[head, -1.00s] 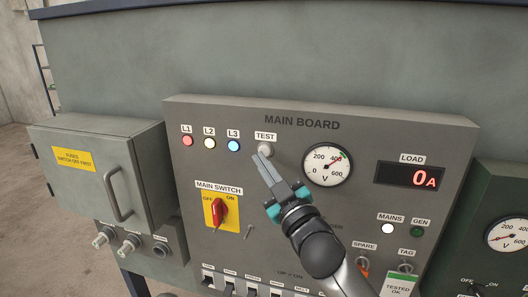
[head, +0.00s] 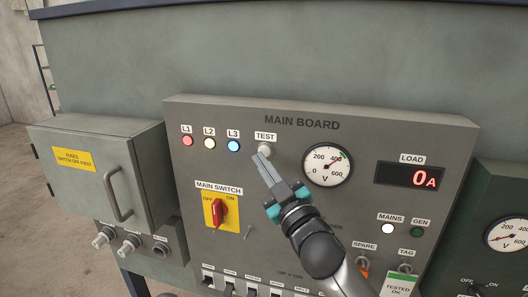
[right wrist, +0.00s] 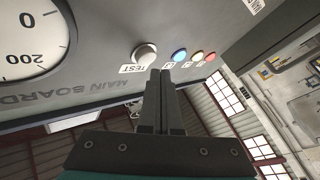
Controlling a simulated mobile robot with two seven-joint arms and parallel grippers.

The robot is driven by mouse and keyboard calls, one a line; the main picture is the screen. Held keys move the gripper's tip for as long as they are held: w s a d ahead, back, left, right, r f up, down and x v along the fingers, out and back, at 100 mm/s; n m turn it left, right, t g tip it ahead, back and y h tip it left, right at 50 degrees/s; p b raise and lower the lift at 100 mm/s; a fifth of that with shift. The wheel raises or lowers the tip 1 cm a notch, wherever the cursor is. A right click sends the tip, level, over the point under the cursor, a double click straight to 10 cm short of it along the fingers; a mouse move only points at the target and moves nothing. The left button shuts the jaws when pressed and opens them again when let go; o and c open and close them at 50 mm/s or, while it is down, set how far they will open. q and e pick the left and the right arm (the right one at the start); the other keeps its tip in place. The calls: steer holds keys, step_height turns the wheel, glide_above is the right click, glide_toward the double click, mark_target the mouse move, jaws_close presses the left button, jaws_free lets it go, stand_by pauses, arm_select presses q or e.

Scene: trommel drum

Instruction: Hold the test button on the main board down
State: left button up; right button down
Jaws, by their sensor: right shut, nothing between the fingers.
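The main board (head: 300,106) is a grey panel facing me. Its test button (head: 265,150) is a round pale knob under the TEST label, right of the L3 lamp. It also shows in the right wrist view (right wrist: 146,53), just beyond the fingertips. My right gripper (head: 259,158) is shut and empty, its fingertips beside the lower left edge of the button in the head view. In the right wrist view the closed fingers (right wrist: 160,72) point toward the panel close to the button. I cannot tell whether they touch it. My left gripper is not in view.
Lamps L1 (head: 187,141), L2 (head: 209,143) and L3 (head: 233,146) are lit left of the button. A voltmeter (head: 327,165) is to its right. The red main switch (head: 218,212) is below. A fuse box (head: 98,170) with a handle protrudes at the left.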

steer(key=shift+w, duration=0.1)
stand_by(0.6)
steer(key=shift+w+d, duration=0.15)
steer(key=shift+w, duration=0.2)
steer(key=shift+w+d, duration=0.15)
steer(key=shift+w, duration=0.25)
stand_by(2.0)
steer(key=shift+s, duration=0.1)
stand_by(0.4)
steer(key=shift+s+a+p, duration=0.25)
steer(key=shift+s+p, duration=0.1)
steer(key=shift+s, duration=0.35)
steer(key=shift+s, duration=0.15)
steer(key=s, duration=0.1)
steer(key=s+a+p, duration=0.1)
steer(key=s, duration=0.2)
steer(key=shift+s+a, duration=0.25)
steer(key=shift+a, duration=0.05)
